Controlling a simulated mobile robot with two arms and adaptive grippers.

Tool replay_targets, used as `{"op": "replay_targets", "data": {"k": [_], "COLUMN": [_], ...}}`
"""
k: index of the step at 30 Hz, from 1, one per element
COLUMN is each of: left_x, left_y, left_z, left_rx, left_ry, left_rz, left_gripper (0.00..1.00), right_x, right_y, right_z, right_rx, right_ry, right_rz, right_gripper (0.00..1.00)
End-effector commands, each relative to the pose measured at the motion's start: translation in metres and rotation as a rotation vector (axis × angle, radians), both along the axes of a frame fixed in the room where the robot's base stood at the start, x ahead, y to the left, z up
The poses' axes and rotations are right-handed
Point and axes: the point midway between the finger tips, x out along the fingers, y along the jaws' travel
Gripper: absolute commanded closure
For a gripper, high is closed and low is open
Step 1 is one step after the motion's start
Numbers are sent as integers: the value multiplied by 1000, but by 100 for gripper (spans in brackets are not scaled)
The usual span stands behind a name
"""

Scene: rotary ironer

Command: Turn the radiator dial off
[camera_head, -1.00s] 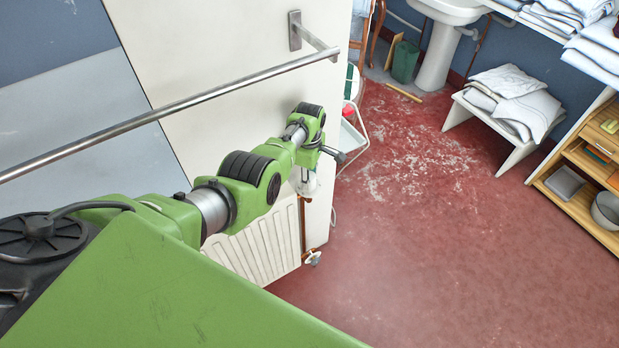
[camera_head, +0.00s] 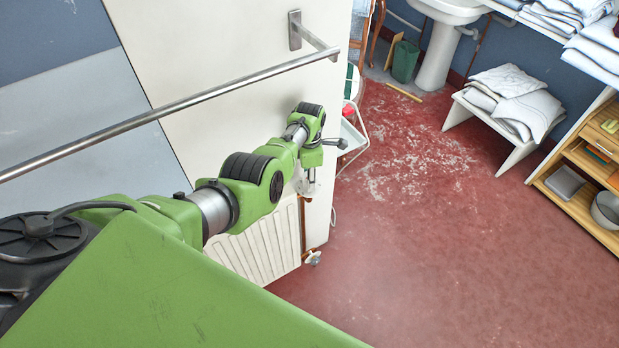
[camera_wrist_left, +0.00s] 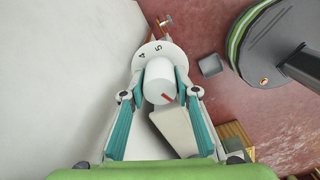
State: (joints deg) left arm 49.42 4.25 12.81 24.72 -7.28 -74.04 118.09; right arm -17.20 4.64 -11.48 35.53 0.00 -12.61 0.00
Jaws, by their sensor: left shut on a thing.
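The radiator dial (camera_wrist_left: 158,82) is a white round knob with a red mark near its lower edge in the left wrist view. A collar (camera_wrist_left: 150,55) behind it shows the numbers 4 and 5. My left gripper (camera_wrist_left: 158,85) is shut on the dial, with one teal-lined finger on each side of it. In the head view the dial (camera_head: 309,187) shows only in part below my wrist, at the top right of the white radiator (camera_head: 262,245). My right gripper is not in view.
A metal rail (camera_head: 180,103) crosses above the radiator along the white wall. A valve (camera_head: 313,258) sits at the radiator's lower corner. The red floor to the right is clear, with a bench of folded linen (camera_head: 515,100) farther back.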

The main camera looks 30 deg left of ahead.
Motion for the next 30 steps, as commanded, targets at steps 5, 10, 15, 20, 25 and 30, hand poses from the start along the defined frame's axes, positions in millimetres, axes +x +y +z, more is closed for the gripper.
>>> {"op": "replay_targets", "data": {"k": [5, 10, 15, 20, 25, 30], "left_x": [0, 0, 0, 0, 0, 1], "left_y": [0, 0, 0, 0, 0, 0], "left_z": [0, 0, 0, 0, 2, 11], "left_rx": [0, -1, -1, 0, 0, 1], "left_ry": [0, -1, -1, 0, -1, -3], "left_rz": [7, 7, 6, 5, 5, 5], "left_gripper": [93, 93, 54, 54, 54, 54], "right_x": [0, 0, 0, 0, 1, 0], "right_y": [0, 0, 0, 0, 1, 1], "right_z": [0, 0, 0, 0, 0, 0], "right_rx": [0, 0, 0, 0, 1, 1], "right_ry": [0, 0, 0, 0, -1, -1], "right_rz": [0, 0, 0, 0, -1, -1], "right_gripper": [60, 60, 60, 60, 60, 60]}}
